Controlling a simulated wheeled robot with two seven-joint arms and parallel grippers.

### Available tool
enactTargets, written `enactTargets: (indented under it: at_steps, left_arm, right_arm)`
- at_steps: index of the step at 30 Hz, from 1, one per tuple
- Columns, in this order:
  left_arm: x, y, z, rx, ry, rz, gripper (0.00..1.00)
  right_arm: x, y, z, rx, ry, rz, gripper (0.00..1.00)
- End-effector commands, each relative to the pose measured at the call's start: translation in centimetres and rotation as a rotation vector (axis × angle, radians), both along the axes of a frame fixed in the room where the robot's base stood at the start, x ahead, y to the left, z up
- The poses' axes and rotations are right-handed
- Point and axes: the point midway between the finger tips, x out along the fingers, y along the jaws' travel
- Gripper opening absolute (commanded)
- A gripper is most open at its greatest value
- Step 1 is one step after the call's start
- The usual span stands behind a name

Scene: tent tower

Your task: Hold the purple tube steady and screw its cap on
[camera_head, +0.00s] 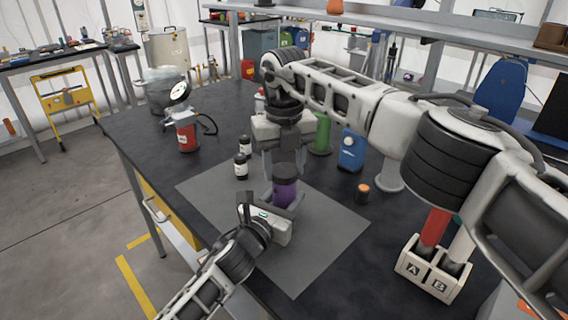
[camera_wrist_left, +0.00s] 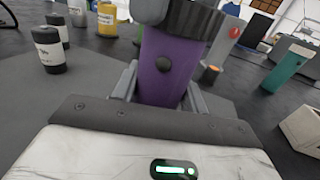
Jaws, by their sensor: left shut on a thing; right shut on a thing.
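The purple tube (camera_head: 285,193) stands on the grey mat (camera_head: 320,240) with a dark cap (camera_head: 285,171) at its top. My left gripper (camera_head: 272,208) is shut around the tube's lower part from the front left. In the left wrist view the purple tube (camera_wrist_left: 168,70) fills the space between the left fingers (camera_wrist_left: 158,85). My right gripper (camera_head: 284,160) comes down from above and is shut on the dark cap. The cap looks to be on or just over the tube's mouth; whether it is threaded cannot be told.
A white A/B rack (camera_head: 430,268) is at lower right. The mat's front is clear.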

Motion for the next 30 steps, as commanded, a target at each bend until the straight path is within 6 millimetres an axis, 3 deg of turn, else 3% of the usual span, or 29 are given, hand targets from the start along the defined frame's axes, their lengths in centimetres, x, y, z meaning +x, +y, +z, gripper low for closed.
enactTargets:
  at_steps: [12, 16, 21, 22, 24, 30]
  left_arm:
    - [0.08, 0.12, -0.05, 0.000, 0.002, 0.003, 0.00]
    - [0.08, 0.12, -0.05, 0.000, 0.002, 0.003, 0.00]
    - [0.07, 0.12, -0.05, 0.001, 0.002, 0.003, 0.00]
    - [0.07, 0.12, -0.04, 0.001, 0.002, 0.003, 0.00]
    - [0.06, 0.11, -0.04, 0.001, 0.002, 0.003, 0.00]
    - [0.05, 0.10, -0.04, 0.000, 0.001, 0.002, 0.00]
  right_arm:
    - [-0.03, 0.01, -0.08, 0.001, 0.003, -1.079, 0.22]
    - [-0.03, 0.01, -0.10, 0.000, 0.002, -1.345, 0.22]
    - [-0.03, 0.01, -0.10, 0.001, 0.002, -1.387, 0.22]
    - [-0.03, 0.01, -0.10, 0.001, 0.002, -1.387, 0.52]
    - [-0.03, 0.01, -0.10, 0.001, 0.002, -1.387, 0.71]
    - [-0.02, 0.02, -0.10, 0.001, 0.001, -1.386, 0.71]
